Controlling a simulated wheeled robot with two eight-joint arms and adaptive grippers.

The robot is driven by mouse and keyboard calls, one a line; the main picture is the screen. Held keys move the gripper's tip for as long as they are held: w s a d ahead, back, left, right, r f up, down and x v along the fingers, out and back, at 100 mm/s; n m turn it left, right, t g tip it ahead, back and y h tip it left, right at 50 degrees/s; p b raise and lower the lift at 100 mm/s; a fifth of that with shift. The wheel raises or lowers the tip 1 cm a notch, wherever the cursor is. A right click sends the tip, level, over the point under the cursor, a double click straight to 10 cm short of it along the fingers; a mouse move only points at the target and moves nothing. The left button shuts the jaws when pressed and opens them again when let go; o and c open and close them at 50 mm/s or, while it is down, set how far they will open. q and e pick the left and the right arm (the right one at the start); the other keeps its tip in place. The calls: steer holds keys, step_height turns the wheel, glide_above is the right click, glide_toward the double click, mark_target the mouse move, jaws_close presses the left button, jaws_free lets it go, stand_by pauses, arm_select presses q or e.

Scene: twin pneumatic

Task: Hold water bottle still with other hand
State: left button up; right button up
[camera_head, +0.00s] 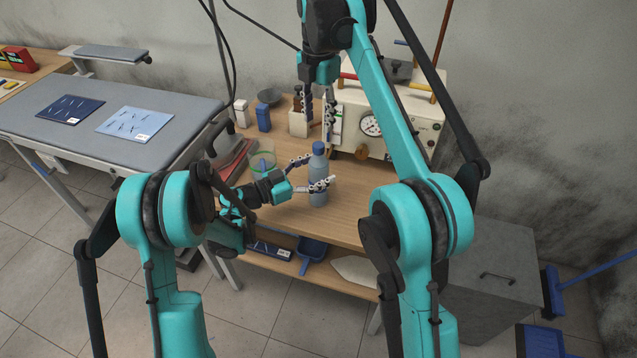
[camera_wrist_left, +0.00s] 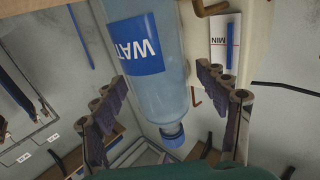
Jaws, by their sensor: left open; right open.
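The water bottle (camera_head: 318,163) stands upright on the wooden table, blue-grey with a blue cap. In the left wrist view the bottle (camera_wrist_left: 174,92) appears upside down, with a blue label reading "WAT". My left gripper (camera_head: 320,171) is open, its fingers reaching to the bottle from the left. In the left wrist view the bottle lies between the left gripper's two spread fingers (camera_wrist_left: 168,112), with gaps visible on both sides. My right gripper (camera_head: 320,112) is open and empty, pointing down above and behind the bottle. Contact at the left fingertips cannot be told.
A cream machine with a dial (camera_head: 395,112) stands behind the bottle to the right. A greenish clear container (camera_head: 262,160) is left of the bottle, near my left gripper. White and blue small containers (camera_head: 263,118) stand at the back left. The table's front right is clear.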

mark_target(319, 144)
arm_select(q)
jaws_close()
arm_select(e)
steer(key=m, duration=1.6)
steer(key=shift+m, duration=0.3)
steer(key=m, duration=3.7)
steer(key=shift+f+m, duration=0.3)
steer(key=shift+f, duration=3.7)
